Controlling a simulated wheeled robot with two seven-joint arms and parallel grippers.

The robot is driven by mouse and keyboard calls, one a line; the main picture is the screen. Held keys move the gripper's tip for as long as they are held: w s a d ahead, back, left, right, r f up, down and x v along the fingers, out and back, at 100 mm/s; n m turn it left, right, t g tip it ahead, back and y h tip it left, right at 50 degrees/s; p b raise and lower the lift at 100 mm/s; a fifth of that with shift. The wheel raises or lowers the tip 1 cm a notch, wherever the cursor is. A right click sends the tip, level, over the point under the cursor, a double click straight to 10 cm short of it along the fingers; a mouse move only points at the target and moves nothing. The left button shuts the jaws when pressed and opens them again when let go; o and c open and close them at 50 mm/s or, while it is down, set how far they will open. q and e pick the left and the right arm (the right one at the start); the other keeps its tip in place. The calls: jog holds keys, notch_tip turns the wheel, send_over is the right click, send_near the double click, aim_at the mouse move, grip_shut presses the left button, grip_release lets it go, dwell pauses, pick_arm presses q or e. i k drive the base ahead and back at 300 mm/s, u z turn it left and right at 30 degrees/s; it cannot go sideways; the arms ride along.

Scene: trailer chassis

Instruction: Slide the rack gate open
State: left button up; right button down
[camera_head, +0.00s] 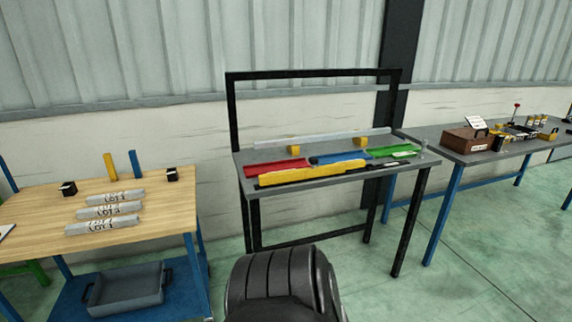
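A dark-framed bench (400,176) stands in the middle of the head view, and the rack is on its top. Red (277,167), blue (338,158) and green (393,151) channels lie in a row there. A long yellow bar (312,172) on a dark rail lies along the front of the row, partly covering the red and blue channels; it may be the gate. A light grey bar (322,138) rests on two yellow blocks (360,142) behind them. Neither of my grippers is in view.
A wooden-topped table (155,220) at left holds several labelled grey bars, with a grey bin (128,288) below. A grey table (488,152) at right carries a brown box (466,140) and small parts. Green floor (480,270) is open at front right.

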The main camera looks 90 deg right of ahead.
aim_at(315, 170)
jog(key=z, duration=0.75)
jog(key=i, duration=0.75)
jog(key=z, duration=1.2)
jog(key=i, duration=0.35)
jog(key=z, duration=0.25)
